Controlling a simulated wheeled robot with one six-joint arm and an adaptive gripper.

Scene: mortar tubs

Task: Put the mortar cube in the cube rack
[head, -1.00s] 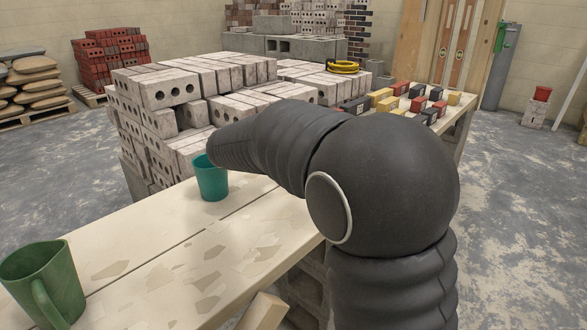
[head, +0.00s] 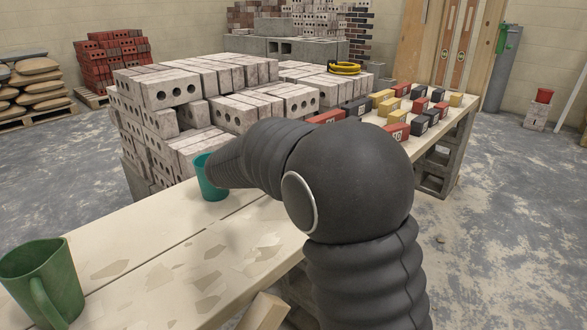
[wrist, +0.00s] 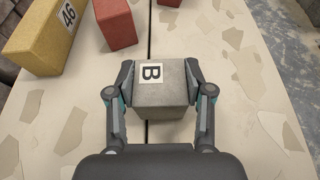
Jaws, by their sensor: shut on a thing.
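The mortar cube (wrist: 168,95) is a grey block with a white "B" label on its top, in the middle of the wrist view. My gripper (wrist: 162,80) is shut on it, with one finger against each side. I cannot tell whether the cube touches the bench or hangs just above it. In the head view my gripper and the cube are hidden behind my arm. I cannot make out a cube rack in either view.
A yellow block (wrist: 40,38) marked 46 and a red block (wrist: 115,22) lie beyond the cube. More coloured blocks (head: 396,131) stand on the bench's far end. A teal cup (head: 211,186) and green jug (head: 62,285) stand on the bench (head: 150,255). Grey bricks (head: 175,95) are stacked behind.

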